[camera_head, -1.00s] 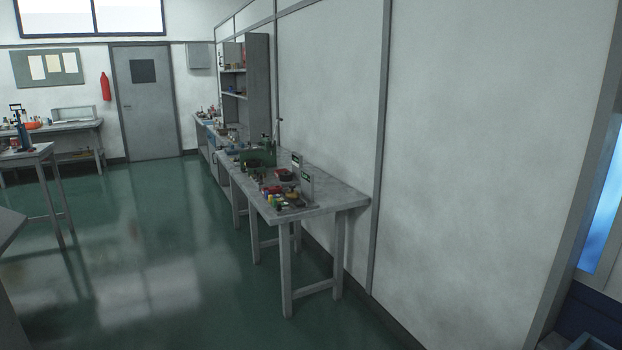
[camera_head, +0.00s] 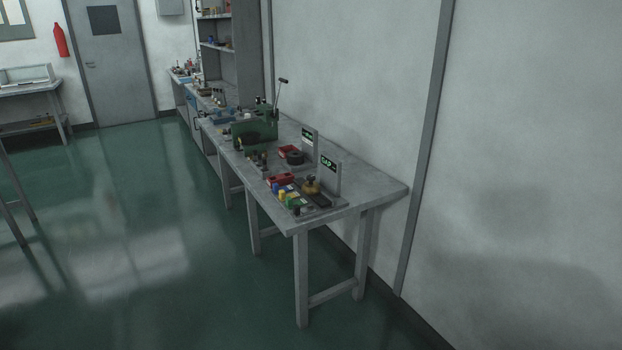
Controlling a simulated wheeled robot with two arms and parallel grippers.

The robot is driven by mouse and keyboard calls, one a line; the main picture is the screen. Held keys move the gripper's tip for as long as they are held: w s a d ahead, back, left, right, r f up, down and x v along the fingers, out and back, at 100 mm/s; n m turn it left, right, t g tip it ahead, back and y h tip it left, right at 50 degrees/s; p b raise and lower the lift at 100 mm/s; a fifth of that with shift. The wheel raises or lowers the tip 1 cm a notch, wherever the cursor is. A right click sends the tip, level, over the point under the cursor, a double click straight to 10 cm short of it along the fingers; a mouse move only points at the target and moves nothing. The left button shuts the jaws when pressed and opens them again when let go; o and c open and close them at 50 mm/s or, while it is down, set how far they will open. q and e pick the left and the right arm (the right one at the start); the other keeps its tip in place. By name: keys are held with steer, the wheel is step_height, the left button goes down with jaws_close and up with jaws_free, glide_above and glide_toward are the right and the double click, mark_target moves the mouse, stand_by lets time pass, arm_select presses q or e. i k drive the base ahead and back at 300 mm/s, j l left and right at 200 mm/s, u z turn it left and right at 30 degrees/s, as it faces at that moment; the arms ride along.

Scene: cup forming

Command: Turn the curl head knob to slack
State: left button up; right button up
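I cannot make out the curl head knob at this distance. A grey workbench (camera_head: 372,190) along the right wall carries a green machine (camera_head: 243,133) with a lever and several small devices. Nearer on it stand two grey uprights with small dark green displays; the nearer display (camera_head: 328,164) shows bright characters I cannot read surely. In front of it are a brass-coloured part (camera_head: 311,186) and small red, yellow, blue and green blocks. Neither of my grippers is in view.
Green floor (camera_head: 150,240) lies open left of the workbench. Behind it are a shelf unit (camera_head: 247,60), a grey door (camera_head: 118,60) and a red fire extinguisher (camera_head: 60,40). Another table (camera_head: 30,88) stands at the far left. A bare wall (camera_head: 530,150) fills the right.

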mark_target(310, 178)
steer(key=i+j+z, duration=0.15)
steer(key=z, duration=0.65)
steer(key=i+j+z, duration=0.15)
steer(key=j+z, duration=0.15)
steer(key=j, duration=0.15)
steer(key=i+j+z, duration=0.1)
steer(key=j+z, duration=0.2)
steer(key=j, duration=0.15)
steer(key=j+z, duration=0.3)
steer(key=j, duration=0.15)
